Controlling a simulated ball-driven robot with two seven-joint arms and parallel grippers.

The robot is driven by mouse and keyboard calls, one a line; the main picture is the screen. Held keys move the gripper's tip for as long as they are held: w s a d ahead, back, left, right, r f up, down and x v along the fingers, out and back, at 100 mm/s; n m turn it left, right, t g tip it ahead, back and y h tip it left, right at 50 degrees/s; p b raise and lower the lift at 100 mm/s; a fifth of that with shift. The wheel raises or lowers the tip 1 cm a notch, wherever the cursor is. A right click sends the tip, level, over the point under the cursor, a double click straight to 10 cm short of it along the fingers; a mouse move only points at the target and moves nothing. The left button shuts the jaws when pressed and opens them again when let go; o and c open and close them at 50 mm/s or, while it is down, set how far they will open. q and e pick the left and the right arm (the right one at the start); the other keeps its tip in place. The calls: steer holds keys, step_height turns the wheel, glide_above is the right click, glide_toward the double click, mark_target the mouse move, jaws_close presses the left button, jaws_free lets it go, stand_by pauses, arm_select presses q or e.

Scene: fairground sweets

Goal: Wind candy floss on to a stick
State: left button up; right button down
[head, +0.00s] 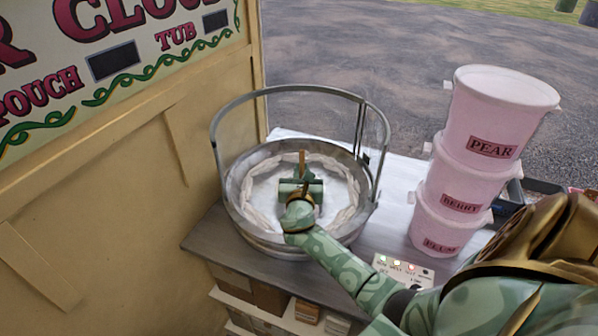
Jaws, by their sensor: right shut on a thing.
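The candy floss machine's round metal bowl (232,205) stands on the counter, with pale floss (343,215) lying in a ring around its inner wall. My right gripper (301,188) is inside the bowl's opening, over its middle, with the arm reaching in from the lower right. It is shut on a thin brown stick (302,158), whose upper end shows above the jaws. I see no clear floss on that end; the rest of the stick is hidden by the gripper. My left gripper is not in view.
A raised metal hoop and clear guard (290,89) surround the bowl's back. Pink tubs labelled PEAR (500,110), BERRY (470,185) and PLUM (438,228) are stacked to the right. A wooden sign wall (110,180) stands left.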

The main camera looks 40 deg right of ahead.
steer(key=s+d, duration=0.3)
steer(key=d, duration=0.2)
step_height(320, 180, up, 8)
steer(key=p, duration=0.7)
steer(key=shift+w+p, duration=0.2)
steer(key=shift+p, duration=0.2)
steer(key=shift+d, duration=0.1)
